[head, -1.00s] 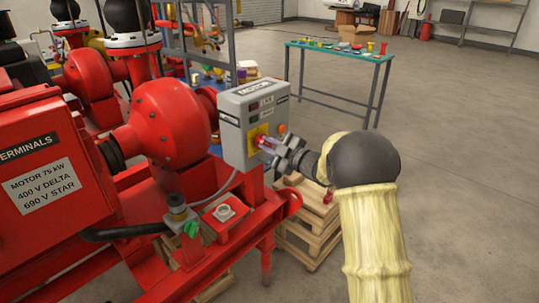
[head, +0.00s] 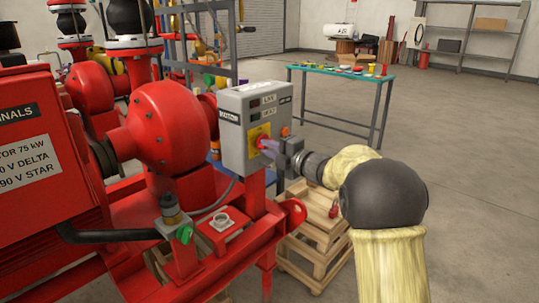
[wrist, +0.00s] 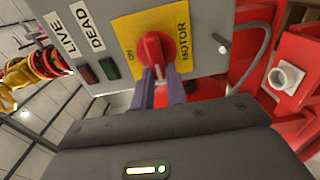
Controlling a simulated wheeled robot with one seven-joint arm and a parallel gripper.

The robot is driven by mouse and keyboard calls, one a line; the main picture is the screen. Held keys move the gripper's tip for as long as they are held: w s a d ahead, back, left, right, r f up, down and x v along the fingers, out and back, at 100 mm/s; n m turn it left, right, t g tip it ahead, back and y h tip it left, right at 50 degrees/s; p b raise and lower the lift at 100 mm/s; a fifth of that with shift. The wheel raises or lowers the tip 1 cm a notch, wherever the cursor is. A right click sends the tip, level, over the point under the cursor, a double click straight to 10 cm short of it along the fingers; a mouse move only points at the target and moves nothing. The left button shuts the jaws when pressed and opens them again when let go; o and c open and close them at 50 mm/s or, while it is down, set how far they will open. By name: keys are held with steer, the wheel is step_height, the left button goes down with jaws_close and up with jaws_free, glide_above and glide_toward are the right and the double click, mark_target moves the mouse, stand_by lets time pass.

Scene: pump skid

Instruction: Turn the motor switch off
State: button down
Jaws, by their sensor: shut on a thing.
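The motor switch (wrist: 154,48) is a red rotary knob on a yellow plate (wrist: 180,30) marked MOTOR. It sits on the front of a grey control box (head: 238,104) with LIVE and DEAD labels and a green and a dark red indicator. My gripper (wrist: 161,84) is at the knob, its two fingers reaching up to the knob's near part in the wrist view. It is shut on the knob. An ON mark shows beside the knob; an OFF mark cannot be read.
A red terminal box (head: 25,160) and red pump housings (head: 165,125) stand left of the control box. Wooden pallets (head: 325,215) are stacked below my arm. A green-topped table (head: 340,73) with small items stands behind. Open floor lies to the right.

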steer(key=shift+f, duration=0.1)
stand_by(0.3)
steer(key=c, duration=1.4)
jaws_free()
steer(key=shift+s+d, duration=0.1)
steer(key=p+v, duration=0.1)
steer(key=v, duration=1.6)
steer(key=shift+d, duration=0.1)
